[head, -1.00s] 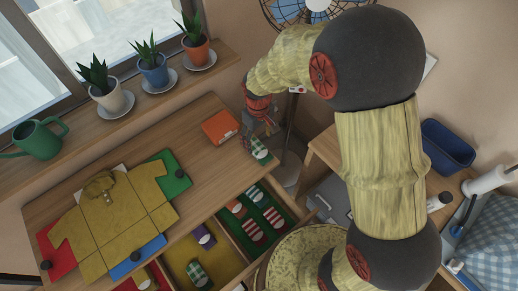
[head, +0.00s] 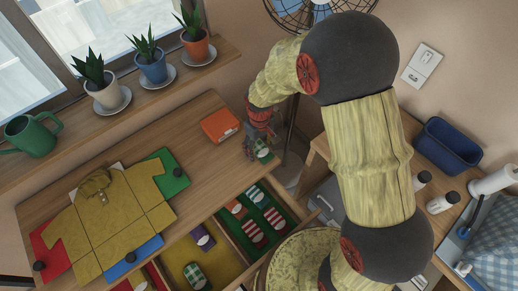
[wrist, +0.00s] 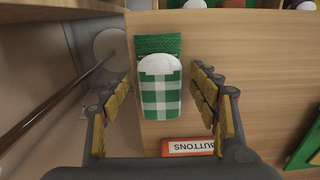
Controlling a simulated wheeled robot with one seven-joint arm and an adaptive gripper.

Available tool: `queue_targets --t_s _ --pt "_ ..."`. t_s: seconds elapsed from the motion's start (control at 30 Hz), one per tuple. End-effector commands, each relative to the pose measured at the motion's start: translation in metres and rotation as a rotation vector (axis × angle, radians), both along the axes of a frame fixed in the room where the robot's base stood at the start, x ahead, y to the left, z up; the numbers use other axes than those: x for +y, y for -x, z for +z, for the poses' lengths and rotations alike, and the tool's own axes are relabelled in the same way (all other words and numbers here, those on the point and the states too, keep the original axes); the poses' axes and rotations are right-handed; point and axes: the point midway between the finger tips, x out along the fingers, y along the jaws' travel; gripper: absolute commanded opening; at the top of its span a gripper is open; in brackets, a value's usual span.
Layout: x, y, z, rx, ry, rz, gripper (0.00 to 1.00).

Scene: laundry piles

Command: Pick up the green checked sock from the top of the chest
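The green checked sock (wrist: 160,95) lies flat on the wooden chest top (wrist: 250,60), near its edge, with a white patch and a dark green cuff. In the head view the sock (head: 264,154) shows partly below my gripper (head: 258,145), at the right end of the chest top. In the wrist view my gripper (wrist: 160,105) is open, with one yellow-padded finger on each side of the sock. Neither finger visibly touches it. I cannot tell the exact height of the fingertips above the chest.
An orange box marked BUTTONS (head: 220,125) lies close to the sock. A folded mustard shirt (head: 115,210) lies on coloured boards to the left. An open drawer (head: 215,255) holds several socks. A fan (head: 312,12) stands behind my arm.

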Motion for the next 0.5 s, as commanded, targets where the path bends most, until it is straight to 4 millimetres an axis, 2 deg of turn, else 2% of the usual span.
queue_targets --t_s 0.5 --pt "-0.0001 0.0001 0.0001 0.000 0.000 0.000 0.29"
